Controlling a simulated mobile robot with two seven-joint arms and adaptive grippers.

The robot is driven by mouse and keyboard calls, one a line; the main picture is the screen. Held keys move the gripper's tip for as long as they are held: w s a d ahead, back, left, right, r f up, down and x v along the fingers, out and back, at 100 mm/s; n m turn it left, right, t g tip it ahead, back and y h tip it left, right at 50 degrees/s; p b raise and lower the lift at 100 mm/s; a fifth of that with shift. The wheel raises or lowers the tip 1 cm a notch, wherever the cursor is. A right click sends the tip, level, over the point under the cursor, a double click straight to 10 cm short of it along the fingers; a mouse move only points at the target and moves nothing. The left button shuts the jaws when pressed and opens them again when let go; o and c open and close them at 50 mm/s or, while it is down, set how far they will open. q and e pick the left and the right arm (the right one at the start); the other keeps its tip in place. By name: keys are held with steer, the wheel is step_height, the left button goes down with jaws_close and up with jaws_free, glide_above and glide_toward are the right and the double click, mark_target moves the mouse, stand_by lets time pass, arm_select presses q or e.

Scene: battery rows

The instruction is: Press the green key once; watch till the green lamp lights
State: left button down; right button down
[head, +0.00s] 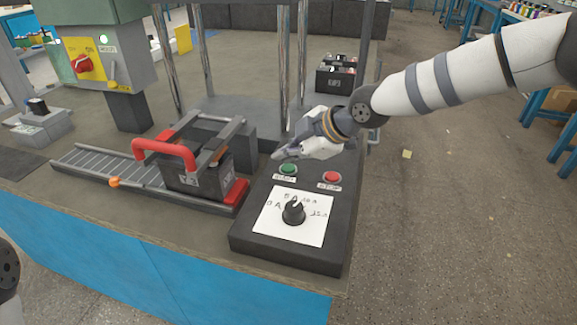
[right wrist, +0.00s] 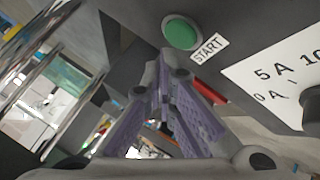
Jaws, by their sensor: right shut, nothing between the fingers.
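The green key (head: 288,169) is a round button on the sloped dark control box (head: 290,254), beside a red button (head: 331,177). In the right wrist view the green key (right wrist: 182,33) shows above a START label (right wrist: 209,48). My right gripper (head: 277,155) is shut and empty, its tips just behind and left of the key in the head view. In the right wrist view the fingertips (right wrist: 168,58) are close below the key; contact cannot be told. A small round greenish spot (head: 103,38) is on the machine at upper left; whether it is a lit lamp is unclear. My left gripper is out of view.
A black knob (head: 294,212) on a white scale plate is in front of the buttons. Metal posts rise behind. Floor to the right is open.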

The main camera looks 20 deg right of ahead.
mark_target(287, 169)
steer(key=shift+r+p, duration=0.5)
steer(key=shift+r, duration=1.95)
